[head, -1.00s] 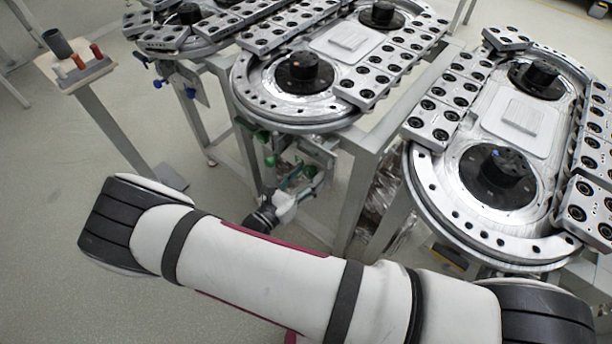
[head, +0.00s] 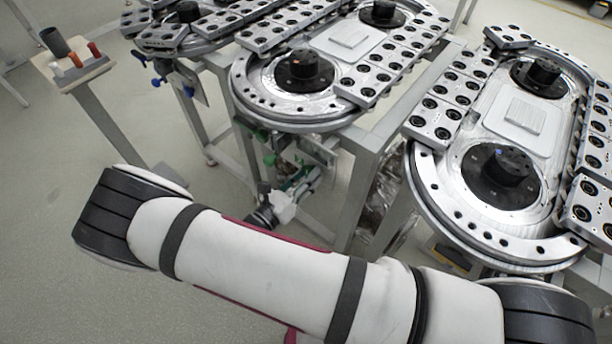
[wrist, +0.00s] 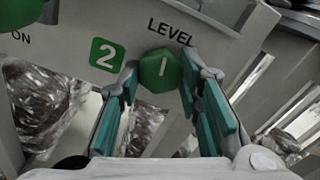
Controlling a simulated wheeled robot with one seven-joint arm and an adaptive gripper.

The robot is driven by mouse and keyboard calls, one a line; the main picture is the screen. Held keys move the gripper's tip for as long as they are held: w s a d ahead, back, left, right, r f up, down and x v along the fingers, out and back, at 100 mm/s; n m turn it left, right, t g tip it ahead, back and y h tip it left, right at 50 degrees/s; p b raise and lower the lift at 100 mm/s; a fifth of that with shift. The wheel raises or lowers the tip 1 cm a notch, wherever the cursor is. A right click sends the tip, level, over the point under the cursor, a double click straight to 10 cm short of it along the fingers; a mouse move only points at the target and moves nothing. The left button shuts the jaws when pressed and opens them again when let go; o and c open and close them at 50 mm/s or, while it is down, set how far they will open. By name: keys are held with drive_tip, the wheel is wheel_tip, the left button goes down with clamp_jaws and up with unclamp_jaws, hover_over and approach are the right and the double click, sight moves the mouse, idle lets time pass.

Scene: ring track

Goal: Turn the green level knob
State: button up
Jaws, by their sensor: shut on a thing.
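The green level knob (wrist: 159,72) is a faceted green knob with a white mark on its face. It sits just below the printed word LEVEL on a pale panel (wrist: 72,24), to the right of a green plate (wrist: 107,54) marked 2. My gripper (wrist: 158,78) has its teal-padded fingers on either side of the knob and is shut on it. In the head view my gripper (head: 297,192) is small, low under the middle ring track. The knob cannot be made out clearly there.
Another green knob (wrist: 20,12) is at the upper left, by lettering ending in ON. Frame legs and shiny wrapped material (wrist: 45,100) lie behind the panel. The middle ring track (head: 240,95) stands above my gripper, and another ring track (head: 430,205) stands to the right.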

drive_tip(key=n+b, duration=0.3)
drive_tip(key=n, duration=0.6)
drive_tip(key=shift+n, duration=0.4)
idle(0.4)
drive_tip(key=o, duration=1.1)
drive_tip(key=shift+o, duration=0.2)
drive_tip(key=shift+s, duration=0.1)
drive_tip(key=v, duration=1.2)
drive_tip(key=shift+r, duration=0.1)
